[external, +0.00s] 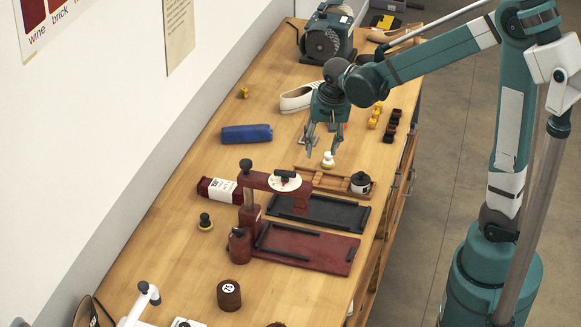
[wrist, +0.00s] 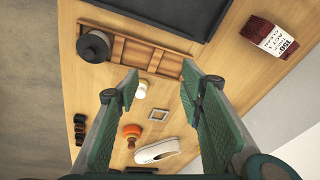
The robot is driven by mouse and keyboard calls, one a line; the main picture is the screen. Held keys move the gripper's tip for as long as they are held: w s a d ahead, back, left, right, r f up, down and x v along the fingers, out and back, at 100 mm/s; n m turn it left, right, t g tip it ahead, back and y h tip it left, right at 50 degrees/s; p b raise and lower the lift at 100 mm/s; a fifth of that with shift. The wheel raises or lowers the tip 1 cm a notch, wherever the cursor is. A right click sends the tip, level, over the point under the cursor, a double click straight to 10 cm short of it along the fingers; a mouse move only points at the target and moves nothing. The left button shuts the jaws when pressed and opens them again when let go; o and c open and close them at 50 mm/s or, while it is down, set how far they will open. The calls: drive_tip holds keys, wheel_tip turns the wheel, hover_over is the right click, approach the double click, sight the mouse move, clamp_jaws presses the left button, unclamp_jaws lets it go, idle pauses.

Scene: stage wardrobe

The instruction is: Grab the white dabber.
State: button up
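The white dabber (external: 328,161) is small, with a rounded white top and a pale lower part. It stands by the far left end of the wooden tray on the bench. In the wrist view, a small white round thing (wrist: 142,89), seemingly the dabber, shows between my fingers, closer to the left finger, which partly overlaps it. My gripper (external: 322,151) points down and is open and empty, its fingertips just above and around the dabber in the picture. The wrist view shows the fingers (wrist: 157,72) wide apart. I cannot tell the exact height gap.
The wooden tray (external: 310,175) holds a black pot (external: 360,183) at its right end. A maroon press (external: 250,205) with a black plate stands nearer. A white shoe (external: 297,98) lies behind my gripper. In the wrist view, an orange item (wrist: 131,131) stands near the shoe.

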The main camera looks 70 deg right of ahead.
sight(327, 154)
drive_tip(key=d+f+m+p, duration=0.2)
drive_tip(key=d, duration=0.2)
drive_tip(key=w+d+f+m+g+p, duration=0.1)
drive_tip(key=d+f+m+p, duration=0.1)
drive_tip(key=d, duration=0.2)
drive_tip(key=d+f+m+g+p, duration=0.1)
drive_tip(key=d+f+m, duration=0.1)
drive_tip(key=d, duration=0.2)
drive_tip(key=shift+w+d+p, duration=0.25)
drive_tip(key=shift+w+p, duration=0.1)
drive_tip(key=shift+p, duration=0.05)
drive_tip(key=shift+f, duration=0.1)
drive_tip(key=shift+d+f, duration=0.2)
drive_tip(key=shift+f, duration=1.05)
drive_tip(key=shift+s+f, duration=0.1)
drive_tip(key=shift+s+d+f, duration=0.1)
drive_tip(key=shift+d+f, duration=0.1)
drive_tip(key=shift+f, duration=1.05)
drive_tip(key=shift+s+d+f, duration=0.1)
drive_tip(key=shift+d+f, duration=0.05)
drive_tip(key=shift+f, duration=1.05)
